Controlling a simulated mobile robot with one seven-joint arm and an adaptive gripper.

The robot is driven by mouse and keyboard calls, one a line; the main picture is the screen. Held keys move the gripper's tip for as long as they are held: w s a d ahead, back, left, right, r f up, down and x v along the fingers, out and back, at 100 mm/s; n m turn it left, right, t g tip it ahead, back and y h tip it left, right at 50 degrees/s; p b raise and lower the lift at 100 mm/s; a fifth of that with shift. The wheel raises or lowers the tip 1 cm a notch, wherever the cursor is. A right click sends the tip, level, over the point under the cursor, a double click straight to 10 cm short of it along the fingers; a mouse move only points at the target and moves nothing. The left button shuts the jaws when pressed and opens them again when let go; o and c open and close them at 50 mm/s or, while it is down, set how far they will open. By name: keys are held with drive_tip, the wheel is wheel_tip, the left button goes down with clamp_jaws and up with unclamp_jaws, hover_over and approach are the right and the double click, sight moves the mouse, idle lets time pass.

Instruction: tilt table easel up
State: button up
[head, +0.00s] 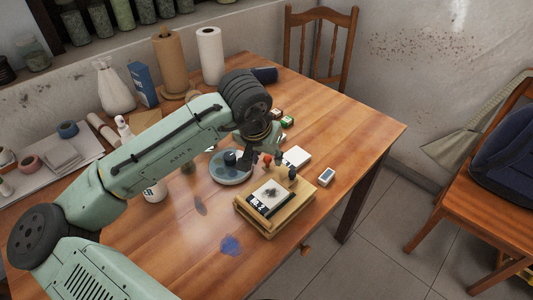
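The table easel (286,218) is a low, light wooden stand near the right front edge of the wooden table. It looks lowered and nearly flat. A white sheet with a dark picture and a black lettered strip (272,195) lies on it. My arm reaches in from the lower left and bends down over the table.
A round teal dish (231,176) lies left of the easel. A white block (296,156) and a small white device (326,177) are behind and right of it. Paper rolls (210,56) stand at the back. A wooden chair (321,45) stands behind the table. Front tabletop is mostly clear.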

drive_tip(key=shift+c, duration=0.4)
clamp_jaws()
idle(0.4)
